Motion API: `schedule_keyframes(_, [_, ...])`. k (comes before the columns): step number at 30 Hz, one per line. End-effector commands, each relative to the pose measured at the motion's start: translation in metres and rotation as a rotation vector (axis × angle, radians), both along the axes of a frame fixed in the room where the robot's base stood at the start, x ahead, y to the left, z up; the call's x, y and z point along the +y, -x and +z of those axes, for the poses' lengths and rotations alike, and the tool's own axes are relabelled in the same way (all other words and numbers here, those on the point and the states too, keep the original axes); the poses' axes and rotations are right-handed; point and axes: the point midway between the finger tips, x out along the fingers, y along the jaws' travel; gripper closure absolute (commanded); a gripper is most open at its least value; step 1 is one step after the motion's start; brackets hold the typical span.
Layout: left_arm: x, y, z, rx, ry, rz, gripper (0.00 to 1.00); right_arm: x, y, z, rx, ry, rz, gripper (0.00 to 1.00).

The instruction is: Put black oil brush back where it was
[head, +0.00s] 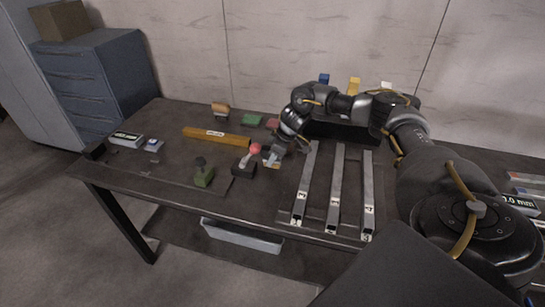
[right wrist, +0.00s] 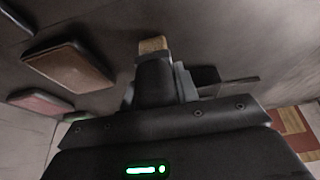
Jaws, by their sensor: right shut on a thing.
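My right gripper (head: 273,155) reaches in from the right over the middle of the table, just right of a lever with a red ball knob. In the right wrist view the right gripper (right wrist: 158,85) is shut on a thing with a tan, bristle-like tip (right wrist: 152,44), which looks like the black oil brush. The tip sticks out past the fingers; the rest of the brush is hidden by them. In the head view the brush is too small to make out clearly. My left gripper is in neither view.
The red-knobbed lever (head: 254,150) and a green lever (head: 203,174) stand near the front edge. A long orange bar (head: 216,137) lies behind them. Several labelled metal bars (head: 334,190) lie right of the gripper. Green (head: 251,120) and red (head: 272,123) pads lie behind.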

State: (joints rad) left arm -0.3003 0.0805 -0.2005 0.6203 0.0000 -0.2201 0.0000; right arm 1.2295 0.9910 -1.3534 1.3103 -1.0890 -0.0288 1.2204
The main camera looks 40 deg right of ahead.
Motion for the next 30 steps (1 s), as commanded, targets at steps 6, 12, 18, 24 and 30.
schedule_keyframes(6, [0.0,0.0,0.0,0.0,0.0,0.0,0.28,0.0,0.0,-0.004,0.001,0.001,0.0,0.58])
schedule_keyframes(12, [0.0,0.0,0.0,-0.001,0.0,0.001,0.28,0.0,0.0,-0.003,0.001,0.0,-0.001,0.48])
schedule_keyframes(18, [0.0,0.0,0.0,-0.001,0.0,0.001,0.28,0.0,0.0,0.0,-0.001,0.001,0.0,0.48])
schedule_keyframes(24, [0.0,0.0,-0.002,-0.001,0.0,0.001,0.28,-0.006,0.007,0.024,-0.003,0.0,-0.002,0.48])
schedule_keyframes(30, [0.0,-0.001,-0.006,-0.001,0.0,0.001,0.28,-0.016,0.021,0.065,-0.004,0.0,-0.001,0.48])
